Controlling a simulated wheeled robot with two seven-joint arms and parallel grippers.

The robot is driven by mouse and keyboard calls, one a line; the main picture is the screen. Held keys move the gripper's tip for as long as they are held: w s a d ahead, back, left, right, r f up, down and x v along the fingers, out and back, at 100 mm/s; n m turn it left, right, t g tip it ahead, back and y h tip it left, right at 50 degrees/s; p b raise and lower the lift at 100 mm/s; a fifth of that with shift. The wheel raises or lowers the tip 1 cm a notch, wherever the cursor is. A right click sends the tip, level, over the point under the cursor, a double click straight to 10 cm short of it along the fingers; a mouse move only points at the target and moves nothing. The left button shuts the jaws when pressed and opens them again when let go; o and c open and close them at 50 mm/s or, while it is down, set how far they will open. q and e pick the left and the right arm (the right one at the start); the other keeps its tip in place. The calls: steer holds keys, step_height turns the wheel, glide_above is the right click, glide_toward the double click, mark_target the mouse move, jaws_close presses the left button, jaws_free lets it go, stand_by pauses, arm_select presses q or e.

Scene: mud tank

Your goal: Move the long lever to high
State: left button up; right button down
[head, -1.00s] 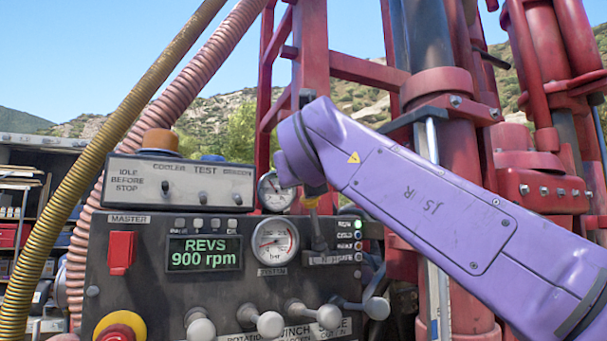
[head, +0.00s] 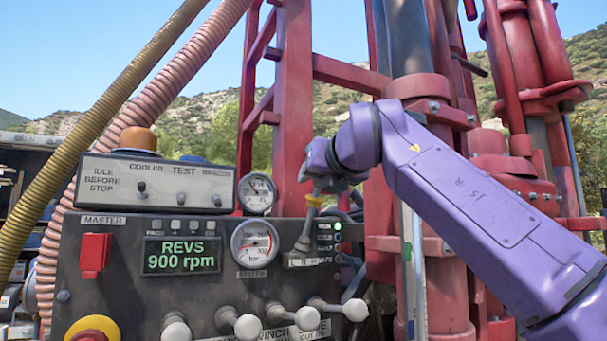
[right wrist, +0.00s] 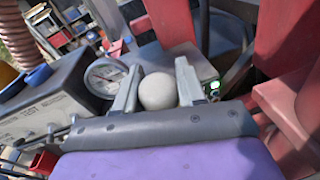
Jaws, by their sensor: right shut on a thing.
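The long lever (head: 306,232) rises from a slot plate at the upper right of the control panel. Its top leans a little to the right. Letters on the plate (head: 309,261) look like L, N and H, but are small. My right gripper (head: 323,178) is at the lever's top, above a yellow band on it, and hides the knob in the head view. In the right wrist view the pale round knob (right wrist: 159,92) sits between the two fingers, which are shut on it. I cannot read which setting the lever is in. My left gripper is not in view.
The display (head: 181,255) reads REVS 900 rpm. A pressure gauge (head: 255,243) stands left of the lever, and a switch box (head: 155,181) sits above the panel. Several ball-ended levers (head: 248,326) line the lower panel. Red mast parts (head: 291,110) rise behind.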

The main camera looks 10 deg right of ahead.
steer(key=shift+w+d+f+m+y, duration=0.15)
steer(key=shift+w+d+m+y, duration=0.1)
steer(key=shift+d, duration=0.3)
steer(key=shift+w+d+f+m+y, duration=0.15)
steer(key=shift+w+d+m+y, duration=0.1)
steer(key=shift+d, duration=0.3)
steer(key=c, duration=0.8)
jaws_free()
steer(key=shift+o, duration=0.3)
steer(key=shift+w+a+f+g, duration=0.1)
steer(key=shift+w+g, duration=0.15)
steer(key=shift+g, duration=0.05)
steer(key=b+v, duration=0.4)
steer(key=v, duration=0.6)
steer(key=shift+s, duration=0.25)
